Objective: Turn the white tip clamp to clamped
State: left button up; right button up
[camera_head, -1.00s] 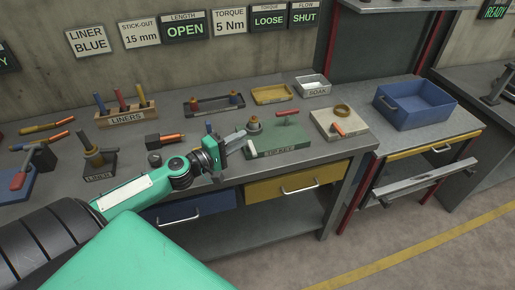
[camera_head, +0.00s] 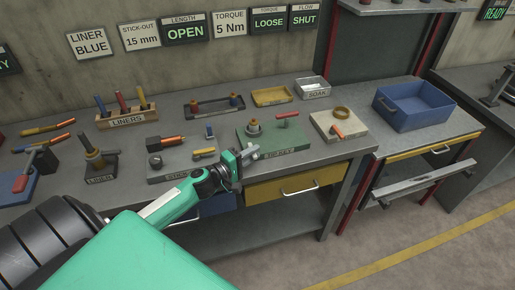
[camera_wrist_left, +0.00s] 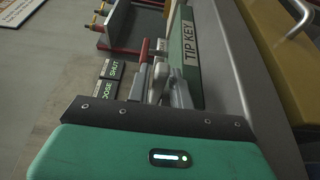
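I cannot clearly make out the white tip clamp. A small pale and yellow piece (camera_head: 204,152) lies at the front of a grey plate (camera_head: 166,170), and I cannot tell if it is the clamp. The plate also bears a dark block with an orange-tipped rod (camera_head: 168,141) and a blue-topped post (camera_head: 209,131). My left gripper (camera_head: 252,152) is to the right of this plate, at the front edge of the green TIP KEY board (camera_head: 255,137). Its pale fingers (camera_wrist_left: 165,88) show close together in the left wrist view; whether they hold anything is unclear. My right gripper is out of view.
The green board carries a post with a ring (camera_head: 254,128) and a red-handled key (camera_head: 287,115). A liner rack (camera_head: 127,118) and a shallow dark tray (camera_head: 215,106) stand behind. A pale block with a brass ring (camera_head: 342,113) and a blue bin (camera_head: 415,106) are to the right.

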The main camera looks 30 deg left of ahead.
pick_arm(q)
jog(key=shift+x, duration=1.15)
grip_shut()
